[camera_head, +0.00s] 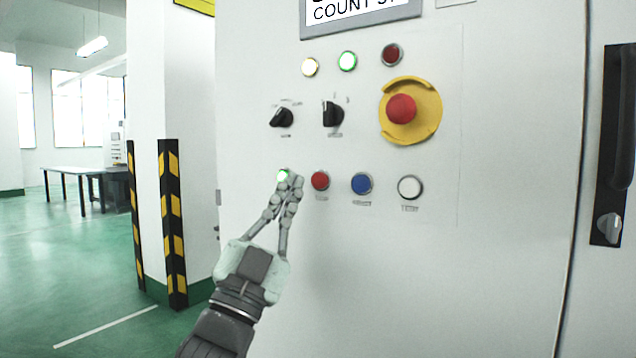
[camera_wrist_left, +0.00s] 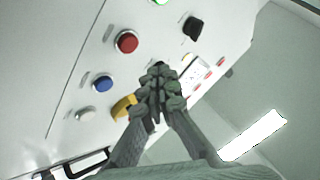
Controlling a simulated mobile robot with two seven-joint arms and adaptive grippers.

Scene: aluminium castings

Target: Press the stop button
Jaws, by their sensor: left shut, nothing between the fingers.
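A red push button (camera_head: 320,180) with a metal ring sits in the lower row of the white panel; its label is too small to read. It also shows in the left wrist view (camera_wrist_left: 126,41). A larger red mushroom button (camera_head: 402,109) stands on a yellow ring at the upper right. My left gripper (camera_head: 291,182) is shut and empty, with its fingertips just left of the lower red button and partly over the lit green button (camera_head: 283,175). The fingertips show in the left wrist view (camera_wrist_left: 158,78), apart from the red button there. My right gripper is not in view.
A blue button (camera_head: 361,183) and a white button (camera_head: 410,187) continue the lower row to the right. Two black selector knobs (camera_head: 281,118) (camera_head: 332,114) and several indicator lamps are above. A dark door handle (camera_head: 617,130) is at far right. Striped posts (camera_head: 172,225) stand left.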

